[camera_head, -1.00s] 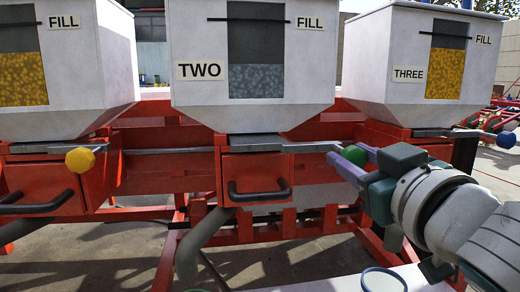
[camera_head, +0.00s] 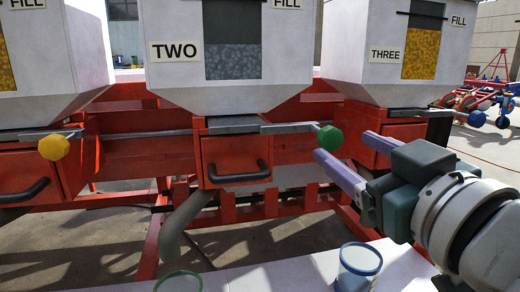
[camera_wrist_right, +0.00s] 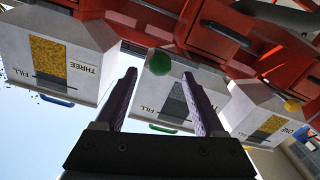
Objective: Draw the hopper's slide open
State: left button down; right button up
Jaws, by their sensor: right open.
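Hopper two (camera_head: 165,85) is a white bin with a grey fill window, standing on a red frame. Its flat grey slide (camera_head: 285,128) comes out under the bin to the right and ends in a green knob (camera_head: 330,137). My right gripper (camera_head: 342,145) is open and empty. Its purple fingers point at the knob, which is at or just beyond the fingertips. In the right wrist view the green knob (camera_wrist_right: 159,61) shows between the open fingers (camera_wrist_right: 165,88), clear of both. My left gripper is not in view.
A yellow knob (camera_head: 54,147) ends the left hopper's slide. Hopper three (camera_head: 348,55) stands behind my right gripper. A red box with a black handle (camera_head: 238,178) sits below hopper two. Blue-rimmed (camera_head: 358,268) and green-rimmed (camera_head: 180,281) cups are on the white surface (camera_head: 285,278) in front.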

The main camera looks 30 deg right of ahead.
jog(key=shift+v, duration=2.05)
notch_tip(320, 180, up, 15)
jog(key=s+m+g+p, duration=0.25)
jog(key=g+p, duration=0.35)
jog(key=p, duration=1.8)
jog(key=s+a+r+n+g+y+p, duration=0.1)
jog(key=s+a+r+g+p, duration=0.2)
jog(key=r+p, duration=0.55)
jog(key=s+a+r+n+g+y+p, duration=0.2)
jog(key=s+r+p, duration=0.3)
jog(key=p, duration=0.6)
jog(key=s+a+r+n+g+y+p, duration=0.1)
jog(key=s+a+r+g+p, duration=0.2)
jog(key=r+p, duration=0.5)
notch_tip(320, 180, up, 33)
jog(key=d+p, duration=0.1)
jog(key=p, duration=3.4)
jog(key=shift+s+d, duration=0.25)
